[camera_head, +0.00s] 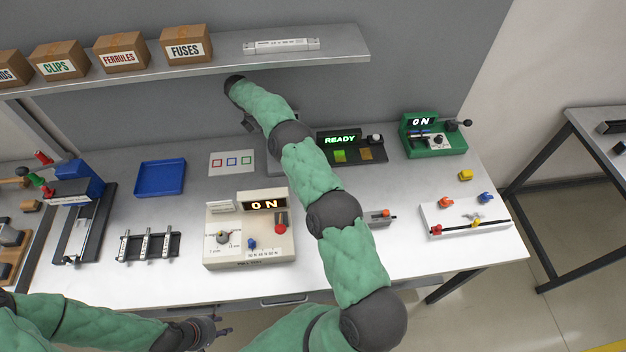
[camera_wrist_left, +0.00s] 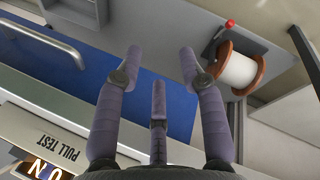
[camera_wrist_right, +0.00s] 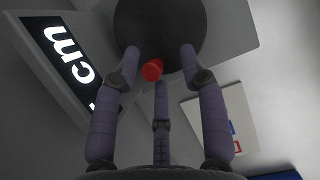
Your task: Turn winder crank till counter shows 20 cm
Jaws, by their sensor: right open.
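The winder is mostly hidden behind my right arm in the head view, where a grey part of it (camera_head: 273,160) shows. In the right wrist view its counter (camera_wrist_right: 65,50) shows "cm"; its number is cut off. A dark round disc (camera_wrist_right: 160,25) carries the red crank knob (camera_wrist_right: 152,70). My right gripper (camera_wrist_right: 170,62) is open, with the knob in view between its spread fingertips; I cannot tell whether they touch it. My left gripper (camera_head: 222,331) is low in front of the table. Its fingers (camera_wrist_left: 160,62) are open and empty.
The pull tester (camera_head: 250,250) with an "ON" display stands at the front. A blue tray (camera_head: 160,177), a "READY" device (camera_head: 340,139), a green device (camera_head: 435,140) and a white fixture (camera_head: 465,220) share the table. A shelf (camera_head: 345,57) with boxes overhangs. A white spool (camera_wrist_left: 237,72) shows in the left wrist view.

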